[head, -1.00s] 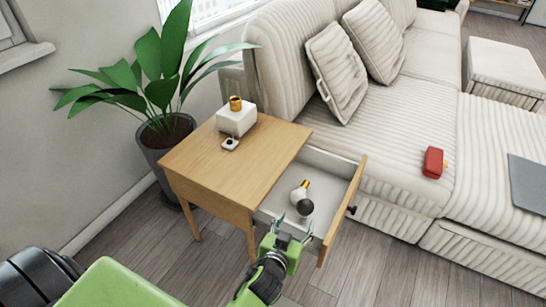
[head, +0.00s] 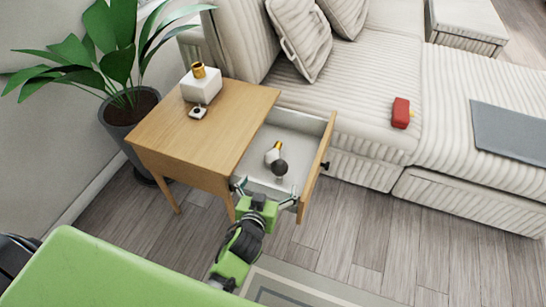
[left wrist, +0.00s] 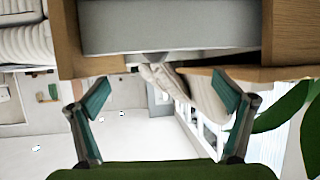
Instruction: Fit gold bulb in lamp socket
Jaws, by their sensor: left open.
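The lamp base is a white block (head: 201,87) with a gold socket (head: 198,70) on top, standing upright on the side table. A bulb with a gold and white part (head: 273,154) lies in the open drawer (head: 292,122). A dark round bulb shape (head: 280,167) touches or overlaps it; I cannot tell whether they are one piece. My left gripper (head: 266,192) is open and empty at the drawer's near side, short of the bulbs. In the left wrist view, its spread fingers (left wrist: 162,92) have nothing between them, and no bulb shows. My right gripper is not in view.
The drawer's wooden front (head: 317,168) stands out near the sofa (head: 370,100). A potted plant (head: 128,110) is left of the table. A red object (head: 401,112) lies on the sofa. Floor is open at right.

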